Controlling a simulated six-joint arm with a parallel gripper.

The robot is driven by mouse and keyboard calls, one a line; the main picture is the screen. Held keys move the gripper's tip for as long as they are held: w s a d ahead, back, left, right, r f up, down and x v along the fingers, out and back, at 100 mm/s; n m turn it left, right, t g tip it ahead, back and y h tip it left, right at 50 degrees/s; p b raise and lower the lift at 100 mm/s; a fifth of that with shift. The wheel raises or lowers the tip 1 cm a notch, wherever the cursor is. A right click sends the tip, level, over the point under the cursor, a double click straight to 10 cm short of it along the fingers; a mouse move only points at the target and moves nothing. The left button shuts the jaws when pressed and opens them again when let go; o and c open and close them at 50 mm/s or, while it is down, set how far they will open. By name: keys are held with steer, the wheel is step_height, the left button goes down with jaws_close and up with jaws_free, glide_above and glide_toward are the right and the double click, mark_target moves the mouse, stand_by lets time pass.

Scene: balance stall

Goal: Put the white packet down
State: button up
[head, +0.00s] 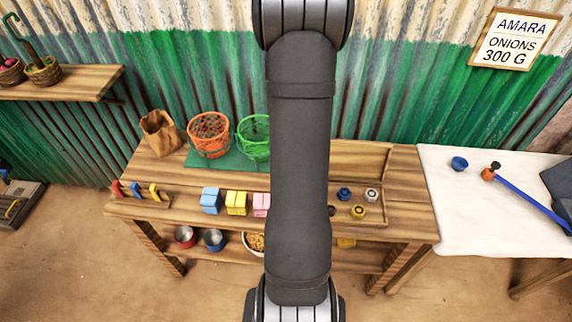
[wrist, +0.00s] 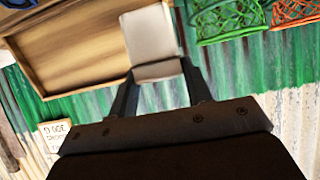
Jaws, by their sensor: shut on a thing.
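The white packet (wrist: 150,38) shows in the wrist view as a pale block. My gripper (wrist: 157,72) is shut on it, with one dark finger at each side. The packet appears in front of a wooden tray and the green wall in that view. Whether it touches anything below cannot be told. In the head view my own arm covers the middle of the stall and hides the gripper and the packet.
The wooden bench holds an orange basket (head: 209,134), a green basket (head: 253,139), a paper bag (head: 161,132), blue (head: 211,201), yellow (head: 237,203) and pink (head: 261,205) packets, and several small weights (head: 358,211). A white-topped table (head: 470,210) stands at right.

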steer(key=shift+s+d+r, duration=0.15)
steer(key=shift+d+r, duration=0.2)
steer(key=shift+d, duration=0.2)
steer(key=shift+s+d+r, duration=0.15)
steer(key=shift+d+r, duration=0.2)
steer(key=shift+d, duration=0.15)
